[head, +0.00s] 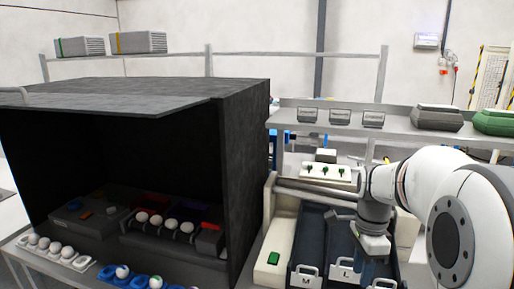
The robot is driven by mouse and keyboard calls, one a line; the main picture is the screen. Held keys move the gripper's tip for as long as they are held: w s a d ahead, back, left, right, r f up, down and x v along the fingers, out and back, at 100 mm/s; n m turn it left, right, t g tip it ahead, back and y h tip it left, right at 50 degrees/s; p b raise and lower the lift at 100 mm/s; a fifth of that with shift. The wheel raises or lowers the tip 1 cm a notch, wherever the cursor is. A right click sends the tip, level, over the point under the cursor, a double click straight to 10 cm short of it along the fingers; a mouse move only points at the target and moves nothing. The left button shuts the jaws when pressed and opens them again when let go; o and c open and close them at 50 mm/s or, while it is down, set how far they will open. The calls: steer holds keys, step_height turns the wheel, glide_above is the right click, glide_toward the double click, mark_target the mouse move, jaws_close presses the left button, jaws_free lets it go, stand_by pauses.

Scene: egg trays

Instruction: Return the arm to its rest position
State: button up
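My arm, white with a grey wrist, comes in from the right edge in the head view. My gripper (371,262) points down over the dark bins (312,250) right of the black cabinet. Its fingers are small and blend into the bins behind them, so I cannot tell whether they are open or shut. I see no egg at the gripper. A white tray (84,266) with several eggs lies at the front left, and a blue tray (108,273) with eggs is beside it.
The open black cabinet (243,150) holds a dark device with a row of eggs (172,224). A cream panel with a green button (274,258) stands between cabinet and bins. A shelf (390,129) with grey and green boxes runs behind. A wall-mounted white box hangs at upper right.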

steer(key=s+a+n+t, duration=0.2)
steer(key=s+a+n, duration=0.2)
steer(key=s+n, duration=0.3)
steer(key=s+a+n+t+b, duration=0.1)
steer(key=s+a+n, duration=0.3)
steer(key=n, duration=0.7)
steer(key=s+t, duration=0.1)
steer(key=s, duration=0.1)
steer(key=shift+s+a+t, duration=0.4)
